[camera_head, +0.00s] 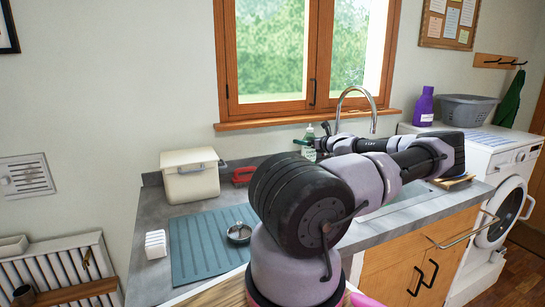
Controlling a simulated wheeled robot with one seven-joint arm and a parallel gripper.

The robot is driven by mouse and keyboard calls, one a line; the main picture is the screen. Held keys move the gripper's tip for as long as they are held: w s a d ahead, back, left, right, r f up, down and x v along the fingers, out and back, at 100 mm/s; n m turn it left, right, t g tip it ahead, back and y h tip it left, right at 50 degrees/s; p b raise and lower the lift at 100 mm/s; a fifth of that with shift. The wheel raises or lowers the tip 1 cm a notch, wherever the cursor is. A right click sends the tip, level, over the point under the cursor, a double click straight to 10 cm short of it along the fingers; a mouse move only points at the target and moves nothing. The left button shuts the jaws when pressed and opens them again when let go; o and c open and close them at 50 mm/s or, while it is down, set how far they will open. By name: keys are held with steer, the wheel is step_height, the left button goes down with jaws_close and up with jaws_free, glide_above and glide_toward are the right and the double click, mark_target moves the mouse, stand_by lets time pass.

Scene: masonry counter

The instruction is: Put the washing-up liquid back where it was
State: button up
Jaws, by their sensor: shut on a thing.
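The washing-up liquid (308,133) is a small clear bottle with green in it, in the head view near the back of the counter, below the window. My gripper (311,143) is at the bottle, with dark finger parts on either side, shut on it. The bottle looks upright. Its lower part is hidden behind my arm, so I cannot tell whether its base touches the counter.
A chrome tap (356,92) arches just right of the bottle; my arm hides much of the sink. A cream bin (190,181), red object (243,174), blue-grey mat (195,262), metal bowl (239,233) and white holder (155,244) are left. A purple bottle (424,106) and grey basket (467,112) stand right.

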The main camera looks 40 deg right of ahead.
steer(key=shift+w+a+f, duration=0.6)
steer(key=shift+w+a, duration=1.05)
steer(key=shift+a, duration=0.15)
steer(key=shift+w+a+f, duration=0.55)
steer(key=shift+w+a, duration=1.1)
steer(key=shift+a, duration=0.1)
steer(key=shift+w+a+f, duration=0.6)
steer(key=shift+w+a, duration=1.05)
steer(key=shift+a, duration=0.15)
steer(key=shift+f, duration=0.1)
steer(key=o, duration=1.4)
steer(key=shift+o, duration=0.2)
steer(key=s+r, duration=0.2)
steer(key=s, duration=1)
